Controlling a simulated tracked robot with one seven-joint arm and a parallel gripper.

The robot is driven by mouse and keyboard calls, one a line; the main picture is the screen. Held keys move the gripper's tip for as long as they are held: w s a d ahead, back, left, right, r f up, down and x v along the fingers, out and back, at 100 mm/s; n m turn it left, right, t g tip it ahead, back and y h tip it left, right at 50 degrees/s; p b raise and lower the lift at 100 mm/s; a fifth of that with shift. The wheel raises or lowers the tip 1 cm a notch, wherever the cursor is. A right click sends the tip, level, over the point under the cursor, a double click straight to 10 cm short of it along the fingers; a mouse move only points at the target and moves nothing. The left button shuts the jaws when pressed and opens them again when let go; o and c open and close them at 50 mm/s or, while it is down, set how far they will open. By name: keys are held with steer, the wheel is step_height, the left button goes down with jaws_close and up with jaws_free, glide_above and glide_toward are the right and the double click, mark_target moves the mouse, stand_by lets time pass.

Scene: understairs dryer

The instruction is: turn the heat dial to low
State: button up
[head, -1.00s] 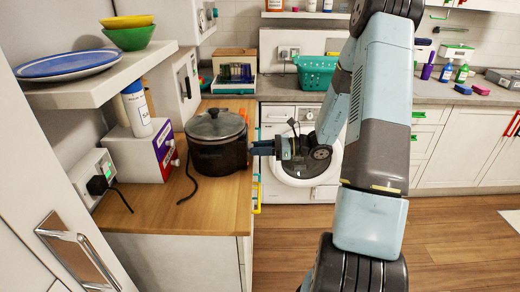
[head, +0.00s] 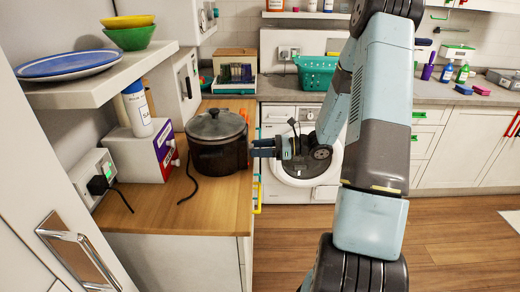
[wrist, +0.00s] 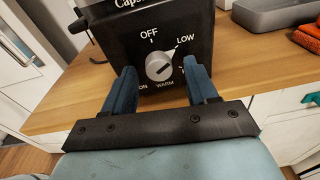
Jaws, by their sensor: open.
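The slow cooker (head: 216,140), dark with a lidded pot, stands on the wooden worktop in the head view. Its black control panel fills the top of the wrist view. The silvery heat dial (wrist: 158,66) sits on that panel, with OFF above, LOW at upper right, WARM below and ON at lower left. I cannot tell for sure which mark its pointer faces. My gripper (head: 263,147) is in front of the cooker's right side. In the wrist view my gripper (wrist: 158,75) is open, one blue finger on each side of the dial; contact is not clear.
A white and purple box (head: 148,152) and a white bottle (head: 137,108) stand left of the cooker. A black cable (head: 190,180) lies on the worktop (head: 200,212). A washing machine (head: 285,190) is behind my gripper. A grey tray (wrist: 270,16) lies beyond the cooker.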

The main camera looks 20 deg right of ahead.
steer(key=v, duration=1.3)
steer(key=shift+d, duration=0.4)
steer(key=shift+s+a, duration=0.1)
steer(key=s+a+r+n+g+h, duration=0.7)
steer(key=s+a+r+n, duration=0.3)
steer(key=a+r+n, duration=0.15)
steer(key=s+a+r+n+t+h, duration=0.1)
steer(key=s+r+n+t+h, duration=0.6)
steer(key=s+r+n+h, duration=0.2)
steer(key=s+r+n, duration=0.2)
steer(key=s, duration=0.2)
steer(key=shift+s+r, duration=0.15)
steer(key=shift+s, duration=0.1)
steer(key=shift+a, duration=0.1)
stand_by(0.3)
